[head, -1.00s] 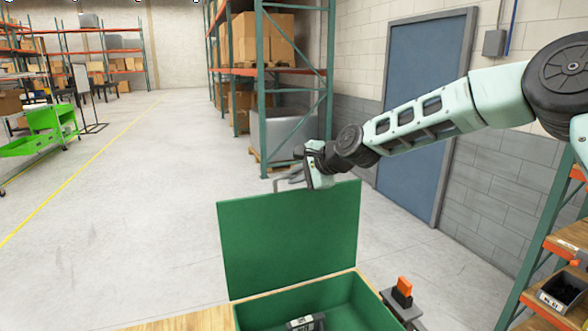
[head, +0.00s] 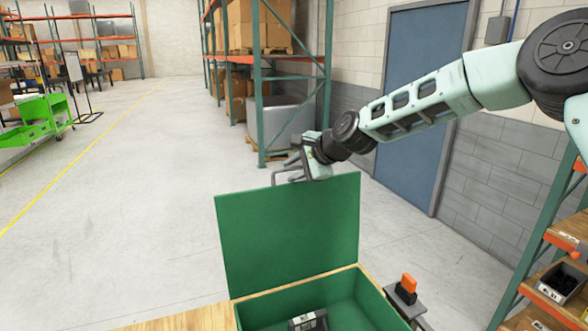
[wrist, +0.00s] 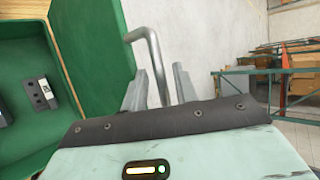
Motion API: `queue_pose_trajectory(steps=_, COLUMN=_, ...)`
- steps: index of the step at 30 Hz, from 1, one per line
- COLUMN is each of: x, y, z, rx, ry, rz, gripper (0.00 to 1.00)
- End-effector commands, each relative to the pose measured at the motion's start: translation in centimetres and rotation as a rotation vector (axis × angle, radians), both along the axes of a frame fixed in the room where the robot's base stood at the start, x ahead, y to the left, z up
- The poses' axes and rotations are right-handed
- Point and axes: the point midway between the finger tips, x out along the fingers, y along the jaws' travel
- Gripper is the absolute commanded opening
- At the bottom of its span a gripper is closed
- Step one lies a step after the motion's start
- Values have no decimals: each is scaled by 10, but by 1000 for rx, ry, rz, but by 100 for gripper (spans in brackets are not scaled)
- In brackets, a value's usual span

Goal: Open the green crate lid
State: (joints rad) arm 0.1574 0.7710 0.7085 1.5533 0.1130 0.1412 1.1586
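The green crate (head: 376,296) stands open on a wooden surface. My gripper (head: 290,166) is at that edge. In the wrist view, its two fingers (wrist: 160,82) stand apart with the handle bar passing between them, seemingly with gaps on both sides. The exact finger contact is hard to tell.
A dark device (head: 309,321) lies inside the crate. An orange-and-black object (head: 406,287) sits on a grey stand just right of it. Shelving with bins (head: 560,285) is at the right. Open floor (head: 130,220) lies behind and left.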

Motion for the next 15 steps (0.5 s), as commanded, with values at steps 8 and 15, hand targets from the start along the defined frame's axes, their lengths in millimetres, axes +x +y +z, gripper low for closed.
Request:
queue_pose_trajectory(steps=8, x=-5, y=-7, z=3, rx=-1, ry=1, rz=0, gripper=32)
queue_pose_trajectory(steps=15, x=-29, y=-34, z=28, rx=-1, ry=-5, rz=-4, gripper=32)
